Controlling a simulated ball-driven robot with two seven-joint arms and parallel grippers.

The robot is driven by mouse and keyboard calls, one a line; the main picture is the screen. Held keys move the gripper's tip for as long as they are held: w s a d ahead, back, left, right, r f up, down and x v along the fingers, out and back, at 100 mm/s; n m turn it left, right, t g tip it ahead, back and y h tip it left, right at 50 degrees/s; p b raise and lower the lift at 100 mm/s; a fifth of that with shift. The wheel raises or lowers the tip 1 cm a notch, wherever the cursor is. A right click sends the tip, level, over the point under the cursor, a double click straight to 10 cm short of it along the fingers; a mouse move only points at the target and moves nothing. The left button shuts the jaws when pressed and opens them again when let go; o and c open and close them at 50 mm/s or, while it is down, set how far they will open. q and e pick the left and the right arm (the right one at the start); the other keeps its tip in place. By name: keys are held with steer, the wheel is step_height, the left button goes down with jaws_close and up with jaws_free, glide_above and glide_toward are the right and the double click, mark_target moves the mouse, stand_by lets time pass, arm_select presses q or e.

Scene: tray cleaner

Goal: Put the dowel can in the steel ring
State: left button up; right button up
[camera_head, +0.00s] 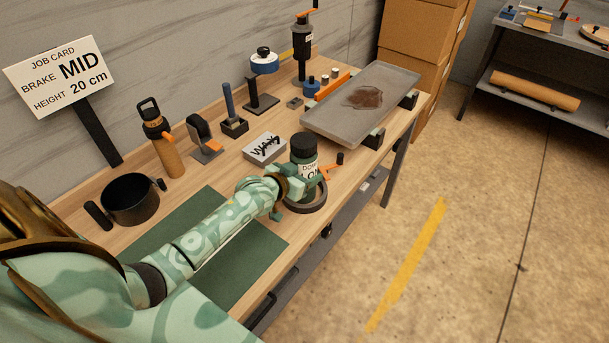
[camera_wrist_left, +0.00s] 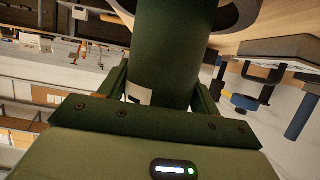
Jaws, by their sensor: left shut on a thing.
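The dowel can (camera_head: 303,149) is dark green with a black lid and a white label. It stands about upright in my left gripper (camera_head: 296,184), which is shut on it. In the left wrist view the can (camera_wrist_left: 172,50) fills the space between the jaws (camera_wrist_left: 160,95). The dark steel ring (camera_head: 318,205) lies at the table's front edge, below the can. The ring also shows behind the can in the left wrist view (camera_wrist_left: 240,14). The can's lower end is hidden, so I cannot tell whether it is inside the ring or above it. My right gripper is not in view.
An orange part with a black knob (camera_head: 332,168) is close beside the can and ring. A grey tray (camera_head: 340,125) with a brown stain is beyond them. A green mat (camera_head: 190,235) lies under my left arm.

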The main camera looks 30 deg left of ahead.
arm_select(q)
steer(key=shift+r, duration=0.1)
steer(key=shift+f, duration=0.2)
steer(key=o, duration=1.2)
steer(key=shift+r, duration=0.25)
steer(key=p+v, duration=0.4)
steer(key=v, duration=0.8)
steer(key=shift+f, duration=0.2)
